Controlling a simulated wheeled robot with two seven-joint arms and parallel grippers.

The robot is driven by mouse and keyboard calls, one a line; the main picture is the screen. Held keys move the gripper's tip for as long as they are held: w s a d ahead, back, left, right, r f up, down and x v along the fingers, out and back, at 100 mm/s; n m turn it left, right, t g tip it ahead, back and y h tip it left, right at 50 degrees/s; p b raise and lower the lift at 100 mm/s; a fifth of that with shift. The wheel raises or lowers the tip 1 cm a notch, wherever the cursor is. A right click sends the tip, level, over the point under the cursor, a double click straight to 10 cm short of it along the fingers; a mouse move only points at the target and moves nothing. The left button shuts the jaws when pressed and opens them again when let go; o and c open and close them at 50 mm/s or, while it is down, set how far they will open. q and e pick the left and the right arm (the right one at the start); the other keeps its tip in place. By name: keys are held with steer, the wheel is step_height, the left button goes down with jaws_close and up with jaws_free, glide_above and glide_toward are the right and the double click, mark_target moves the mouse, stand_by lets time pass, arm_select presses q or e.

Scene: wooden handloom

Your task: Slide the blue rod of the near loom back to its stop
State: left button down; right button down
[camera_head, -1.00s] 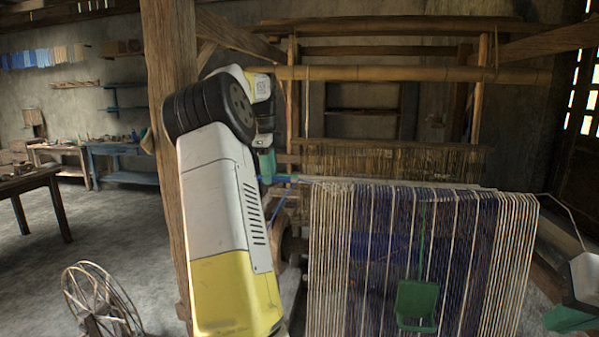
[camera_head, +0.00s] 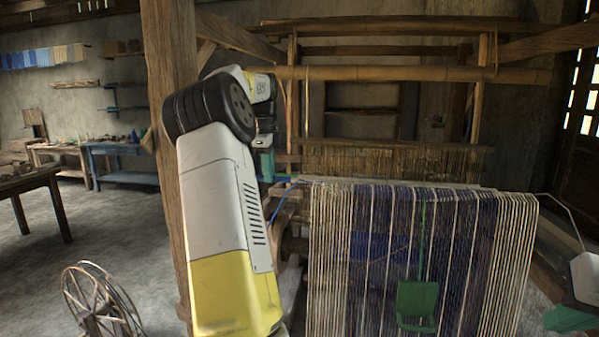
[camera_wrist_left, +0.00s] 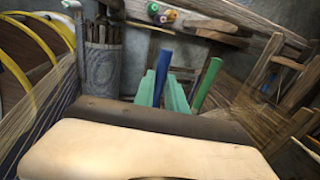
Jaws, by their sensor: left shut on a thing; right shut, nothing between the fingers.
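The near loom (camera_head: 420,260) carries white and dark blue warp threads on the right of the head view. My left gripper (camera_head: 266,166) is at the loom's left end, with its fingers partly hidden by my arm. The blue rod (camera_head: 279,188) shows beside the fingers in the head view. In the left wrist view the green fingers (camera_wrist_left: 160,90) are closed around the blue rod (camera_wrist_left: 163,72), one on each side. My right gripper (camera_head: 571,318) is at the lower right edge, shut and empty, apart from the loom.
A green rod (camera_wrist_left: 207,84) stands close to the right of the left fingers in the wrist view. A wooden post (camera_head: 168,60) rises behind my left arm. A green panel (camera_head: 417,303) shows among the threads. A spoked wheel (camera_head: 98,305) stands lower left.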

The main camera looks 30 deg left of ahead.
arm_select(q)
steer(key=shift+r, duration=0.1)
stand_by(0.7)
steer(key=s+d+r, duration=0.3)
steer(key=s, duration=0.7)
steer(key=shift+s+d+r, duration=0.15)
steer(key=shift+r, duration=0.05)
steer(key=c, duration=1.4)
jaws_free()
steer(key=shift+s, duration=0.2)
steer(key=shift+o, duration=0.2)
step_height(320, 180, up, 8)
steer(key=s, duration=0.1)
steer(key=shift+s+d+f, duration=0.15)
steer(key=shift+d+f, duration=0.05)
steer(key=shift+d, duration=0.05)
